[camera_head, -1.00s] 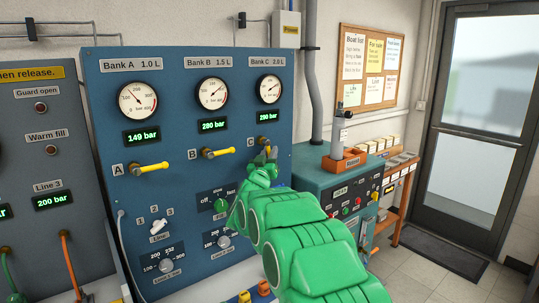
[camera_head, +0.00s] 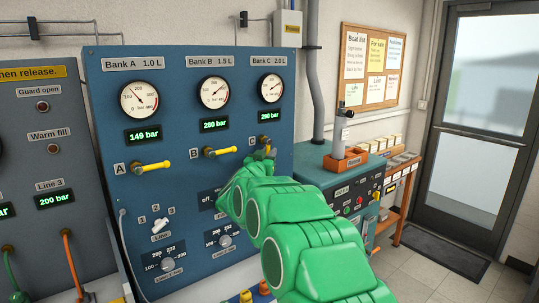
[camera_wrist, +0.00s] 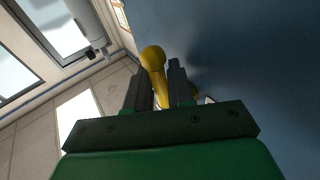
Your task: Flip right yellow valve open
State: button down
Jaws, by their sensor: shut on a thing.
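The right yellow valve (camera_head: 266,141) is beside the letter C on the blue panel, under the Bank C gauge. In the wrist view the yellow handle (camera_wrist: 154,62), with a rounded end, stands between the two dark fingers of my gripper (camera_wrist: 157,80). The gripper is shut on the handle. How far the valve is turned is hard to tell.
The yellow valves of Bank A (camera_head: 152,167) and Bank B (camera_head: 222,152) point right, to the left of my gripper. A selector knob (camera_head: 225,241) sits lower on the panel. A teal cabinet (camera_head: 345,185) with an orange holder stands to the right.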

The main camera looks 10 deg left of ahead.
jog(key=c, duration=1.4)
grip_release()
jog(key=shift+o, duration=0.2)
jog(key=shift+s, duration=0.1)
jog(key=v, duration=0.7)
jog(key=shift+s, duration=0.25)
